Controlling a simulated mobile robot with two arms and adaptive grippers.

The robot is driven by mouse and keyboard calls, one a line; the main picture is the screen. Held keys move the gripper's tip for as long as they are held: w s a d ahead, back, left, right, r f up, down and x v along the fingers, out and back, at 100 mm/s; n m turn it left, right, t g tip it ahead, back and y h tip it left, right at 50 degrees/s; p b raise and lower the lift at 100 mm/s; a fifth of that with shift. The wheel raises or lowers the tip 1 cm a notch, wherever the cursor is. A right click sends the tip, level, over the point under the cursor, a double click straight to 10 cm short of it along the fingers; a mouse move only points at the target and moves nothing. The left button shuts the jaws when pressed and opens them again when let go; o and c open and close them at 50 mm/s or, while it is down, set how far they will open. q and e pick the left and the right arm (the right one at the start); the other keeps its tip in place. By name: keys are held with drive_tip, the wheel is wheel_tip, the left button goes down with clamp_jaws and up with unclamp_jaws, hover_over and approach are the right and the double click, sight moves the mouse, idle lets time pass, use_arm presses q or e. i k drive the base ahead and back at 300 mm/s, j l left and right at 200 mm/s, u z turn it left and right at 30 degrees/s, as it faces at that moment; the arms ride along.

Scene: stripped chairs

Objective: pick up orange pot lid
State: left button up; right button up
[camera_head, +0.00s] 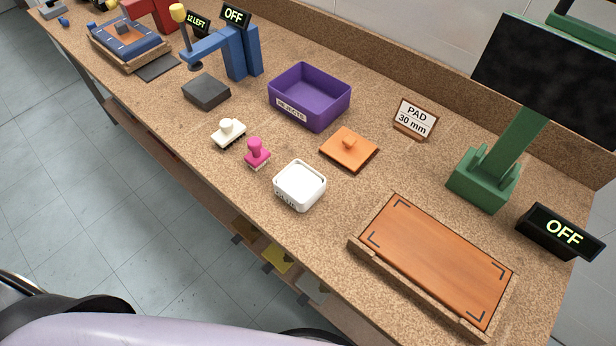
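The orange pot lid (349,150) is a flat square plate with a small knob on top. It lies on the brown speckled worktop, near the middle of the head view. It stands apart from the things around it, to the right of the purple bin and behind the white square pot (299,186). The white pot looks open at the top. Neither of my grippers shows in this view.
A purple bin (327,93) labelled REJECTS, a pink stamp (257,153) and a white stamp (228,133) stand left of the lid. A pad sign (415,119), a green stand (484,178) and an orange board (437,258) are to the right. Bare worktop surrounds the lid.

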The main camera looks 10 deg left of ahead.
sight(349, 149)
drive_tip(key=k+j+z, duration=0.1)
drive_tip(key=j+z, duration=0.25)
drive_tip(key=k+j+z, duration=0.15)
drive_tip(key=z, duration=0.25)
drive_tip(key=k+j+z, duration=0.15)
drive_tip(key=z, duration=0.2)
